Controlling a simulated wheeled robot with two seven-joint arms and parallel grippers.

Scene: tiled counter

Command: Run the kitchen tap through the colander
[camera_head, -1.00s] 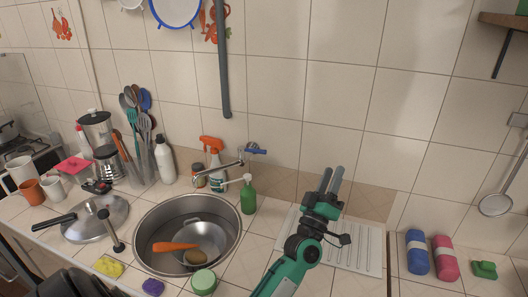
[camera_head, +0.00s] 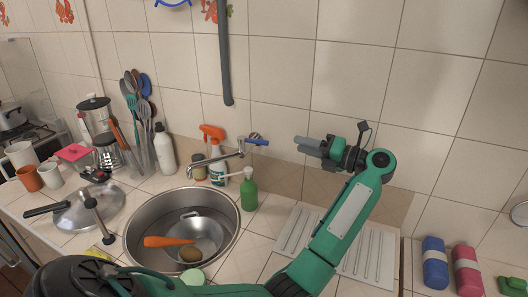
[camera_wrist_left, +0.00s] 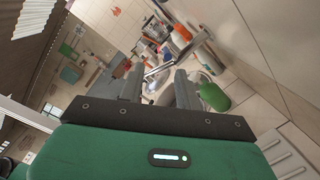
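The tap (camera_head: 226,156) comes out of the wall behind the sink, with its metal spout pointing left and a blue handle (camera_head: 258,142) at the right. No water shows. The grey colander (camera_head: 209,237) sits in the round metal sink (camera_head: 234,208). A carrot (camera_head: 168,241) lies across its left side and a brown potato-like item (camera_head: 190,254) lies in it. My left gripper (camera_head: 304,146) is open and empty, right of the blue handle and apart from it, fingers pointing left. In the left wrist view the spout (camera_wrist_left: 160,72) shows beyond the parted fingers. My right gripper is out of view.
A green soap bottle (camera_head: 249,190) and an orange-topped spray bottle (camera_head: 216,165) stand close to the tap. A white drainboard (camera_head: 366,258) lies under my left arm. A pot lid (camera_head: 88,207) lies left of the sink.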

